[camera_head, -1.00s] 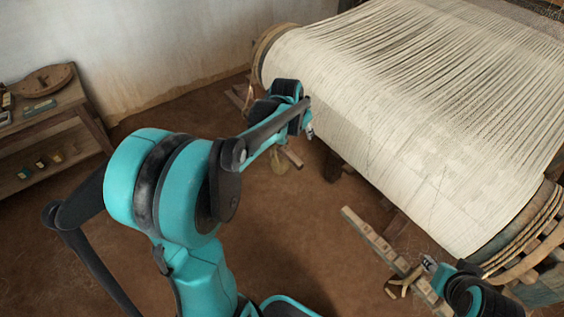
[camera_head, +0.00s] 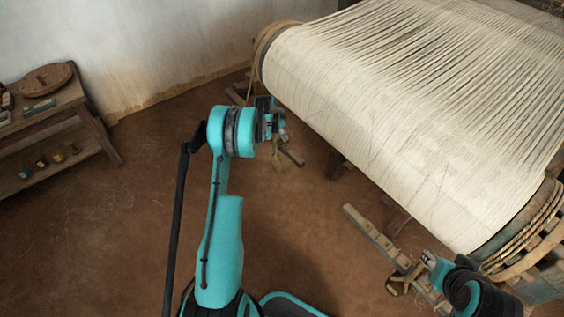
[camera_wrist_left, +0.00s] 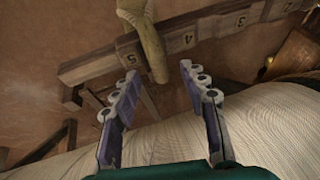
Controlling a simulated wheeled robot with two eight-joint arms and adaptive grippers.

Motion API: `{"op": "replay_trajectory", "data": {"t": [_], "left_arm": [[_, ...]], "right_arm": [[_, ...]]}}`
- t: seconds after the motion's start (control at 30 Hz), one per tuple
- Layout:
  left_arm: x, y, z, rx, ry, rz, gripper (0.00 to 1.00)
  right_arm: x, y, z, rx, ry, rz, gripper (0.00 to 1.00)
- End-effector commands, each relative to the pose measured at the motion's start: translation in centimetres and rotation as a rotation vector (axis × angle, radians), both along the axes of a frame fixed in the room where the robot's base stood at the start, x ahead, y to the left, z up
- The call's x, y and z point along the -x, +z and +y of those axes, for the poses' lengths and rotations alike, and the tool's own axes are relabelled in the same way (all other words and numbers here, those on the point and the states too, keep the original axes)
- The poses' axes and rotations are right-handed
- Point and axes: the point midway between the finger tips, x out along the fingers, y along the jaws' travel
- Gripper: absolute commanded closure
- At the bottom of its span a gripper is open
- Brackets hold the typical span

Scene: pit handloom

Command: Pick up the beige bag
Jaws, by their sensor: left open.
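The beige bag (camera_wrist_left: 145,40) appears to be the long beige bundle at the top of the left wrist view, lying across a numbered wooden beam (camera_wrist_left: 210,32).
The loom's large cloth-wrapped roller (camera_head: 400,110) fills the right side, close to my left gripper. A slatted wooden bar (camera_head: 375,238) lies near my right gripper. A low shelf (camera_head: 60,118) with small items stands at the left.

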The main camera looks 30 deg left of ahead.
Motion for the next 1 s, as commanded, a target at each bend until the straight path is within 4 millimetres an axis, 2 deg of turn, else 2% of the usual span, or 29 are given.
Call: {"op": "replay_trajectory", "data": {"t": [0.23,0.5,0.53,0.6,0.7,1.0], "left_arm": [[-1.6,-3.7,0.1,0.000,0.000,0.000,0.56],[-1.9,-4.0,0.0,0.000,0.001,0.000,0.56],[-1.9,-4.0,0.0,0.000,0.001,0.000,0.59],[-1.9,-4.0,0.0,0.000,0.001,0.000,0.78],[-1.9,-4.0,0.0,0.000,0.001,0.000,1.00],[-1.9,-3.9,0.0,0.000,0.001,-0.001,1.00]], "right_arm": [[0.0,-2.5,0.0,0.000,0.000,0.000,0.62],[0.0,-2.5,0.0,0.000,0.000,0.000,0.62],[0.0,-2.5,0.0,0.000,0.000,0.000,0.62],[0.0,-2.5,0.0,0.000,0.000,0.000,0.62],[0.0,-2.5,0.0,0.000,0.000,0.000,0.62],[0.0,-2.5,0.0,0.000,0.000,0.000,0.62]]}}
